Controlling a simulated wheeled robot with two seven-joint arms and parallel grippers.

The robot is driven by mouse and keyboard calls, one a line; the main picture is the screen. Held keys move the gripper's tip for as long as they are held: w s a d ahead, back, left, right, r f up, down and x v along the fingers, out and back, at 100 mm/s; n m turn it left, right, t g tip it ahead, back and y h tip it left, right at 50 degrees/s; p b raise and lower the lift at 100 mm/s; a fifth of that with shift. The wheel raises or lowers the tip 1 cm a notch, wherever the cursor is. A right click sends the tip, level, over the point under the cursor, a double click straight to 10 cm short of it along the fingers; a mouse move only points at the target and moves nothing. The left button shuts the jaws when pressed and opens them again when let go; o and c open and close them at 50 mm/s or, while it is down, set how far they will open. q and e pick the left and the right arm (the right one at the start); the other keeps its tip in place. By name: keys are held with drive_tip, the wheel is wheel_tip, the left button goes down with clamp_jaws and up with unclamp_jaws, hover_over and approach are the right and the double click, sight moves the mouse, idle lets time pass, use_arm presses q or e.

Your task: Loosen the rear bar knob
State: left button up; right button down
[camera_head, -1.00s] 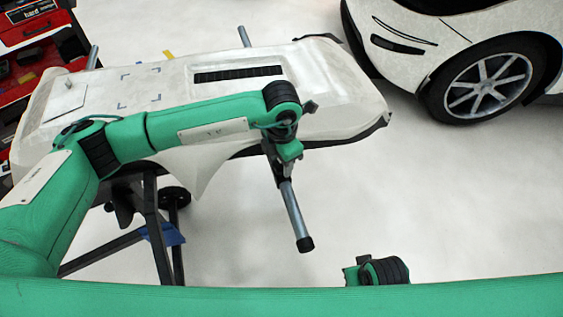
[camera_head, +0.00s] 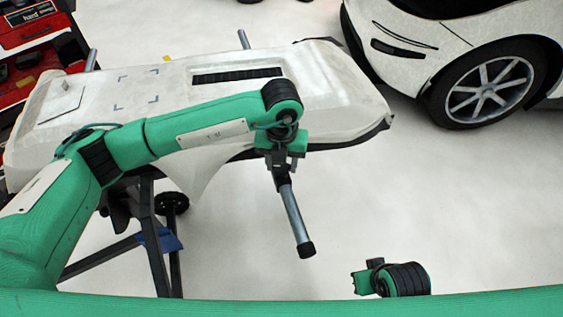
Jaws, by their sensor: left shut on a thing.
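A grey metal bar (camera_head: 293,214) with a black end cap slants down toward me from the near edge of the white body panel (camera_head: 225,110). My left gripper (camera_head: 281,178) points down at the bar's upper end, beside the panel's near edge. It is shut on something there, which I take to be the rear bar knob. The knob itself is hidden by the gripper, so I cannot make out its shape. Of my right arm, a wrist joint shows at the bottom right; its fingers are not visible.
The panel rests on a dark stand (camera_head: 150,240) with a black round knob (camera_head: 173,203). A white car (camera_head: 480,70) stands at the upper right. A red tool cabinet (camera_head: 25,85) is at the left edge. The floor to the right is clear.

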sight(282, 166)
use_arm(q)
drive_tip(key=shift+n, duration=0.5)
use_arm(e)
drive_tip(key=shift+r, duration=0.15)
use_arm(q)
drive_tip(key=shift+n, duration=0.4)
use_arm(e)
drive_tip(key=shift+r, duration=0.2)
drive_tip(key=shift+f, duration=0.1)
use_arm(q)
drive_tip(key=o, duration=1)
wheel_tip(282, 166, up, 14)
drive_tip(key=shift+f, duration=0.1)
use_arm(e)
drive_tip(key=shift+w+f, duration=0.1)
drive_tip(key=shift+f, duration=0.6)
